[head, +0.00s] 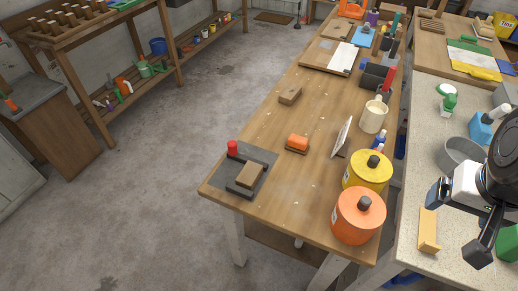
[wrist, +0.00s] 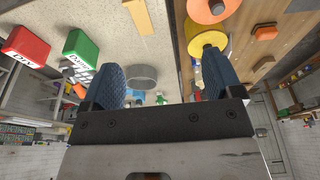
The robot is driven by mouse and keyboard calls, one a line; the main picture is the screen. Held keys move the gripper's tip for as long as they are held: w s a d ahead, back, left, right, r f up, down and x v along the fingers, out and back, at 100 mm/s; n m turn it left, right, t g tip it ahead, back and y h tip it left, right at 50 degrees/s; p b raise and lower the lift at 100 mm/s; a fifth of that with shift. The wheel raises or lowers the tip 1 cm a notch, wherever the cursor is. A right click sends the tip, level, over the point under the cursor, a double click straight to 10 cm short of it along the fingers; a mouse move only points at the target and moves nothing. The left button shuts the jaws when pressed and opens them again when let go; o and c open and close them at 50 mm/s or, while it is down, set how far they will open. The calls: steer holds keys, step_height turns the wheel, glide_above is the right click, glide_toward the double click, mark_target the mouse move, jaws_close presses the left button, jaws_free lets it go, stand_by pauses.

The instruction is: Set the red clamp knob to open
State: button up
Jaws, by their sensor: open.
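The red clamp knob (head: 232,148) stands upright at the back left of a dark clamp fixture (head: 262,157) near the front left corner of the wooden bench. A brown block (head: 249,174) lies on the fixture's dark raised part. I cannot read from here which setting the knob is at. My gripper (head: 456,222) is at the far right, above the speckled counter, well away from the knob. In the wrist view my gripper (wrist: 162,82) has its two blue fingers spread apart with nothing between them. I cannot make out the knob in the wrist view.
Orange (head: 358,215) and yellow (head: 366,172) lidded canisters stand between my gripper and the fixture. An upright white card (head: 342,137), an orange-topped brush (head: 297,143) and a wooden block (head: 290,95) are also on the bench. Bench surface around the fixture is mostly clear.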

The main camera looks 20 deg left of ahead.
steer(key=shift+w+a, duration=0.15)
steer(key=shift+w, duration=0.1)
steer(key=c, duration=0.4)
steer(key=w+a+n+g, duration=0.2)
steer(key=w+a+n, duration=0.3)
steer(key=w+a, duration=0.45)
steer(key=shift+c, duration=0.2)
steer(key=n+h, duration=0.4)
steer(key=n, duration=0.9)
glide_above(231, 143)
steer(key=a, duration=0.2)
steer(key=shift+g, duration=0.3)
steer(key=f, duration=2.1)
steer(key=shift+w+d+f, duration=0.1)
steer(key=shift+w+d, duration=0.05)
steer(key=shift+w, duration=0.05)
steer(key=shift+s+a+f, duration=0.1)
steer(key=shift+a+f, duration=0.05)
steer(key=shift+a, duration=0.1)
steer(key=shift+x, duration=3.9)
